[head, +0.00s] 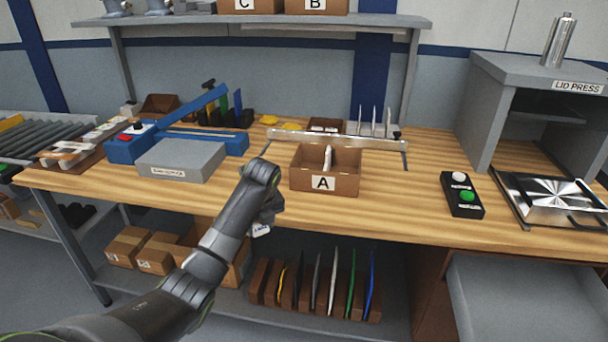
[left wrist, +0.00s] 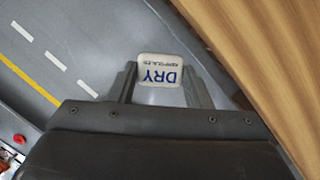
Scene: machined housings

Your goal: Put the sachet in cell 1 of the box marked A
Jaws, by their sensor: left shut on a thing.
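The sachet (left wrist: 160,70) is a small white packet with blue "DRY" lettering, upside down in the left wrist view. My left gripper (left wrist: 159,88) is shut on it, one finger on each side. In the head view the left gripper (head: 263,218) hangs at the table's front edge, with a bit of the white sachet (head: 261,231) showing below it. The box marked A (head: 323,184) is an open brown box on the table, to the right of and beyond the gripper. A pale upright piece stands inside it; its cell numbers cannot be read. My right gripper is not in view.
A grey block (head: 181,160) and a blue lever device (head: 130,148) stand left of box A. A metal rail (head: 335,139) runs behind it. A button box (head: 462,194) and a lid press (head: 545,90) are at right. The wooden table (head: 405,200) is clear between box A and the button box.

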